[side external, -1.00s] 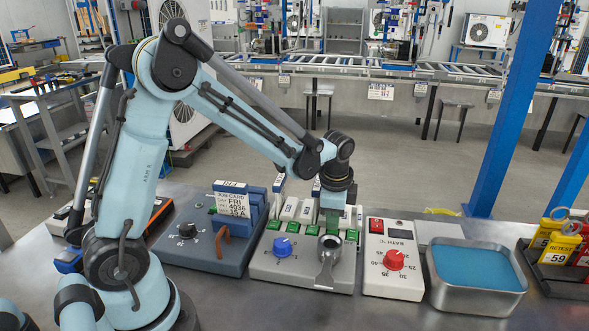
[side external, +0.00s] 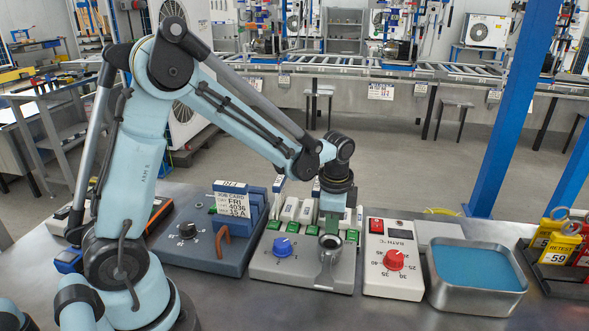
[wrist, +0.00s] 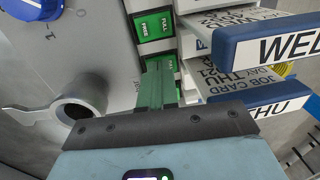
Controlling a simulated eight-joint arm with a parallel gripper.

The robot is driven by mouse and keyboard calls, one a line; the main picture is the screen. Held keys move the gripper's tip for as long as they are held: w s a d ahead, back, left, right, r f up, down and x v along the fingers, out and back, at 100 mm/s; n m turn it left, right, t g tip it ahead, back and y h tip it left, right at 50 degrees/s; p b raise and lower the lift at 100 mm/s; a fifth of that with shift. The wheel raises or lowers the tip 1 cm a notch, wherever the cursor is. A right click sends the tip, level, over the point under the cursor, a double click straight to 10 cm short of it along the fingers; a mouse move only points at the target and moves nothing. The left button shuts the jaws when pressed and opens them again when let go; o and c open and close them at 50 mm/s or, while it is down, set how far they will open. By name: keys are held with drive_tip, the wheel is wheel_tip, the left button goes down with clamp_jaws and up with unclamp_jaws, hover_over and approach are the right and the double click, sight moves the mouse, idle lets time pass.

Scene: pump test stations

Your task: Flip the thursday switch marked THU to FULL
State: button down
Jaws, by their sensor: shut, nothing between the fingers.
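The grey station (side external: 265,262) has a blue knob and a row of green switches, with white cards standing behind them. In the wrist view, a card marked THU (wrist: 270,106) stands at the right. A green switch (wrist: 160,65) lies just beyond my fingertips, partly hidden by them; its lettering is only partly readable. A neighbouring green switch (wrist: 152,25) shows FULL and FREE. My gripper (wrist: 153,68) is shut and empty, its green fingers pointing at the row and seeming close to or touching the nearer switch; I cannot tell which. In the side view, my gripper (side external: 332,222) is low over the row's right part.
A metal ring on an arm (side external: 329,262) stands in front of the switches, near my fingers. A card marked WED (wrist: 275,45) projects nearby. A bath control with a red knob (side external: 394,260) and a blue-filled metal tray (side external: 437,297) are to the right.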

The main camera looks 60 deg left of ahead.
drive_tip(key=shift+r, duration=0.1)
wheel_tip(320, 180, up, 14)
drive_tip(key=w+a, duration=0.1)
drive_tip(key=shift+w+a, duration=0.2)
idle(0.5)
drive_tip(key=s+d+f+n+t, duration=0.1)
drive_tip(key=s+d+n+t, duration=0.1)
drive_tip(key=s, duration=0.4)
drive_tip(key=s+d+f+n+t, duration=0.2)
drive_tip(key=s+n+t, duration=0.2)
drive_tip(key=s+n, duration=0.2)
drive_tip(key=shift+s+f+n+t+h, duration=0.3)
drive_tip(key=shift+s+n+h, duration=0.1)
drive_tip(key=shift+n, duration=0.1)
